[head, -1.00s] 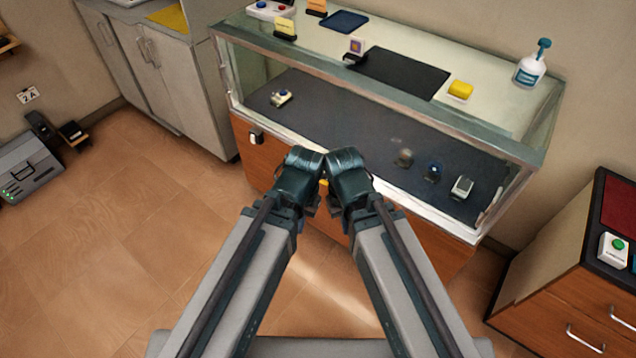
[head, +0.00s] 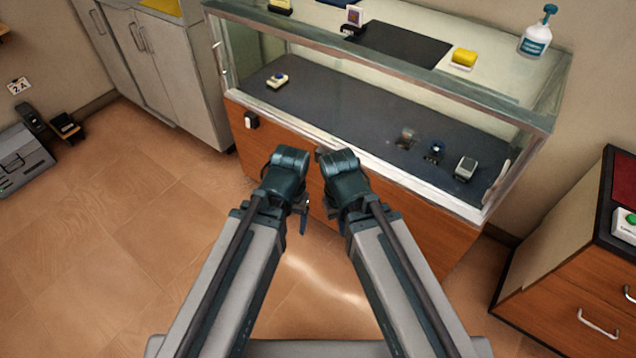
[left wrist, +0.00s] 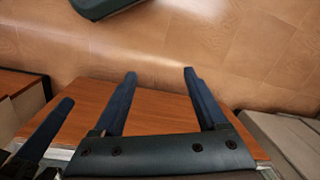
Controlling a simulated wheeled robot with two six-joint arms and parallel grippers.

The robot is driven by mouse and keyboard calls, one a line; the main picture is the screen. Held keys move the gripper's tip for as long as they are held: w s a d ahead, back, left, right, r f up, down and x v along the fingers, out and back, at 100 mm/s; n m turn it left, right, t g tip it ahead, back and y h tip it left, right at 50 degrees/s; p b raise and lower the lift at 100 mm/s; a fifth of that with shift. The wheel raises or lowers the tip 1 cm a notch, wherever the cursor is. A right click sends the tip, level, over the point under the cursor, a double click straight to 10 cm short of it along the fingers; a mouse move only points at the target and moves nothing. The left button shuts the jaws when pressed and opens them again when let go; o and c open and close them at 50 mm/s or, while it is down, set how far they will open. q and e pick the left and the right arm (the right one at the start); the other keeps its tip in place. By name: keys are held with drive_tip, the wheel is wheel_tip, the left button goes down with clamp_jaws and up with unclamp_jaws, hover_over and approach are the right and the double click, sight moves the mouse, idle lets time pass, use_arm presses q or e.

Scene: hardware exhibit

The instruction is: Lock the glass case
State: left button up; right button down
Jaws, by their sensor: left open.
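The glass case (head: 380,170) stands ahead in the head view, with a glass front above a wooden base (head: 410,218). A small black-and-white fitting (head: 251,120) sits on the left of the wooden front; whether it is the lock, I cannot tell. My left gripper (head: 304,214) is low in front of the case, apart from the fitting, to its right and nearer me. In the left wrist view its two fingers (left wrist: 158,74) are spread with nothing between them. My right gripper (head: 331,205) is close beside it; its fingers are mostly hidden.
On the case top are a dark mat (head: 395,44), a yellow block (head: 464,57) and a pump bottle (head: 536,32). Several small exhibits lie inside. A wooden cabinet (head: 575,290) stands right, grey cupboards (head: 155,65) left. The floor (head: 130,220) at left is clear.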

use_arm(q)
drive_tip(key=w+a+f+n+h+b, duration=0.1)
drive_tip(key=a+f+b, duration=0.2)
drive_tip(key=f+b, duration=1)
drive_tip(key=w+a+f+n+b, duration=0.1)
drive_tip(key=a+f+b, duration=0.1)
drive_tip(key=f+b, duration=1.15)
drive_tip(key=m+t+h+b, duration=0.6)
drive_tip(key=t+h+b, duration=0.5)
drive_tip(key=t+b, duration=0.4)
approach(320, 166)
drive_tip(key=x, duration=0.9)
drive_tip(key=shift+s, duration=0.1)
clamp_jaws()
